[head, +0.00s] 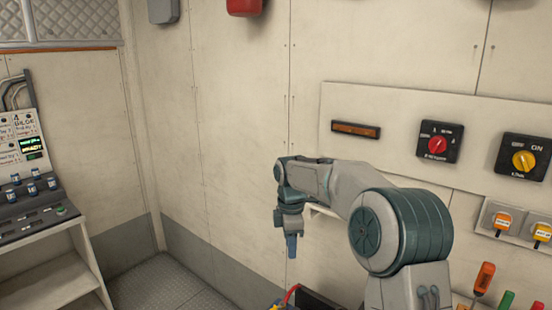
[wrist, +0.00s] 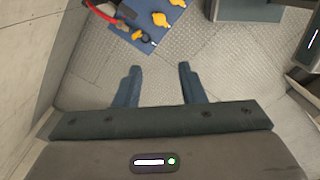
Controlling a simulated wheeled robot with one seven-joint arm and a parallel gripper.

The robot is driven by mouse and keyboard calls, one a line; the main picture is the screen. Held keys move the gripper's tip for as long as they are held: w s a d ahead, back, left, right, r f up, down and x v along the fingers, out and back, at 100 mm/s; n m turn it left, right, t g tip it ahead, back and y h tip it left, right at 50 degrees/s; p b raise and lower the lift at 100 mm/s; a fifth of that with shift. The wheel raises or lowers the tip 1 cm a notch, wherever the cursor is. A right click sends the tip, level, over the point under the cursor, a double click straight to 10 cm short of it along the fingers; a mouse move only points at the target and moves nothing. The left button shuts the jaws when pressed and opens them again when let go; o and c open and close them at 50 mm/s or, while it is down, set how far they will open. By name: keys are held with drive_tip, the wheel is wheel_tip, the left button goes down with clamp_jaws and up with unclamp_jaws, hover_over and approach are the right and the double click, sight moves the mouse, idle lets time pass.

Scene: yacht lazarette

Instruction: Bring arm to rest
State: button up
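My arm reaches forward from the lower right in the head view, bent at the elbow. My gripper (head: 292,246) hangs down at its end, near the wall panel. Nothing is held.
A wall panel (head: 400,112) carries a red knob switch (head: 438,145) and a yellow knob switch (head: 523,158). A control console (head: 40,200) stands at the left. A blue mat (wrist: 140,35) with yellow items and a red hose (wrist: 100,10) lies ahead of the fingers.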

drive_tip(key=s+d+r+m+t, duration=0.1)
drive_tip(key=s+d+r+m, duration=0.15)
drive_tip(key=s, duration=0.35)
drive_tip(key=s+d+r+m, duration=0.1)
drive_tip(key=s+d+m, duration=0.1)
drive_tip(key=s+m, duration=0.25)
drive_tip(key=s+d+r+m+t, duration=0.1)
drive_tip(key=s+d+r+m, duration=0.15)
drive_tip(key=s, duration=0.45)
drive_tip(key=s+d+f+m, duration=0.2)
drive_tip(key=s+m, duration=0.2)
drive_tip(key=s, duration=0.3)
drive_tip(key=s+d+f+m+t, duration=0.1)
drive_tip(key=s+d+f+m, duration=0.1)
drive_tip(key=s+m, duration=0.3)
drive_tip(key=shift+s+f+t, duration=0.3)
drive_tip(key=shift+s+f, duration=0.1)
drive_tip(key=shift+s, duration=0.65)
idle(1.4)
